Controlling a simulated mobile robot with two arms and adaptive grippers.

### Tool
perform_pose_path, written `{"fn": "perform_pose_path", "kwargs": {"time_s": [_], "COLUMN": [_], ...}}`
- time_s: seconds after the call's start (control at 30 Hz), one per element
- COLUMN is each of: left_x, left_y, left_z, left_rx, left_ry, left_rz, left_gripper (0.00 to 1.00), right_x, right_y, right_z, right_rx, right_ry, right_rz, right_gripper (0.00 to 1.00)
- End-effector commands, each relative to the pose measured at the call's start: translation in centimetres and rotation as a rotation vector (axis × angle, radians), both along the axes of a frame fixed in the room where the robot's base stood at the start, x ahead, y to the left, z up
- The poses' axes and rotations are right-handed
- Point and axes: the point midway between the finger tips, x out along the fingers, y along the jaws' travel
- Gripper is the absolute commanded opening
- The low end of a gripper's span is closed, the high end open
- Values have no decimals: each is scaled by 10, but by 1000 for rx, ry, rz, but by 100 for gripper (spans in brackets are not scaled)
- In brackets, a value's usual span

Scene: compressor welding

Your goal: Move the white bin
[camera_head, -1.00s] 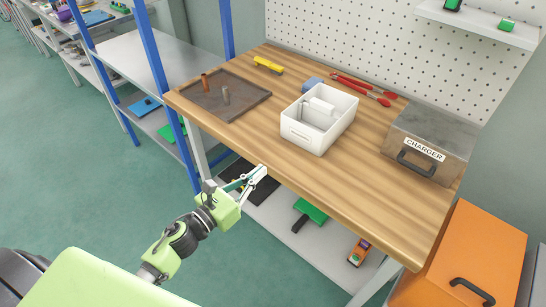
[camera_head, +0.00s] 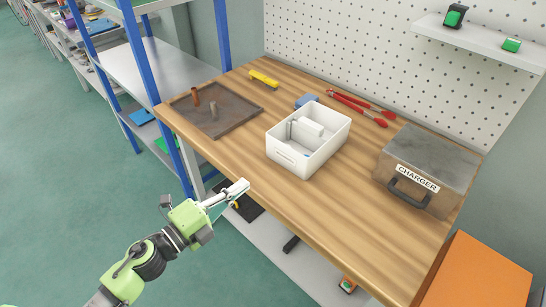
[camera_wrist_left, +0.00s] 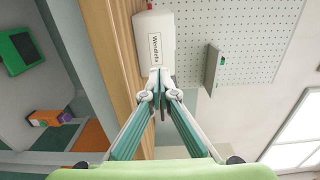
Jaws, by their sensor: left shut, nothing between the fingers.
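The white bin (camera_head: 282,160) stands upright on the wooden table, open at the top, with white and grey items inside. Its labelled front wall also shows in the left wrist view (camera_wrist_left: 155,58), straight ahead of the fingertips. My left gripper (camera_head: 241,187) is shut and empty, just off the table's front edge, in front and to the left of the bin. In the left wrist view the fingertips (camera_wrist_left: 158,76) meet and overlap the lower part of the bin; I cannot tell a gap exactly, but the head view shows them apart. My right gripper is not in view.
On the wooden table (camera_head: 315,215) stand a dark tray (camera_head: 232,123) at the left, a charger box (camera_head: 432,165) at the right, and red-handled pliers (camera_head: 358,106) behind the bin. A blue-post shelf (camera_head: 178,60) stands at the left. The table front is clear.

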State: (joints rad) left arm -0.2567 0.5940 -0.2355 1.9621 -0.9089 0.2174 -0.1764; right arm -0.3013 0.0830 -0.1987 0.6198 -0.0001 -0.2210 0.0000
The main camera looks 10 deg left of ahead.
Motion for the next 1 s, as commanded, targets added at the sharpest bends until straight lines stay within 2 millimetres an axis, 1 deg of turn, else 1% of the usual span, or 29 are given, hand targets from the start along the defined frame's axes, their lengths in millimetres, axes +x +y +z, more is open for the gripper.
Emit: {"fn": "perform_pose_path", "kwargs": {"time_s": [0.03,0.1,0.2,0.4,0.6,0.7,0.8,1.0], "left_x": [5,13,28,63,92,102,107,110], "left_y": [-3,-9,-19,-44,-65,-72,-76,-78], "left_z": [2,4,5,5,3,2,1,1], "left_rx": [-1,-2,-1,-1,0,0,2,2], "left_ry": [-2,-4,-4,-4,-4,-3,-3,-3], "left_rz": [1,0,1,1,0,1,0,0], "left_gripper": [0,0,0,0,0,0,0,0], "right_x": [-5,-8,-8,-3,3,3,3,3], "right_y": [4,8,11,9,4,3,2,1], "right_z": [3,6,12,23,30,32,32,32], "right_rx": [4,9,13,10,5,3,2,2], "right_ry": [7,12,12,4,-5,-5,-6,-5], "right_rz": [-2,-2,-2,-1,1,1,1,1], "right_gripper": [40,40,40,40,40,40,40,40]}}
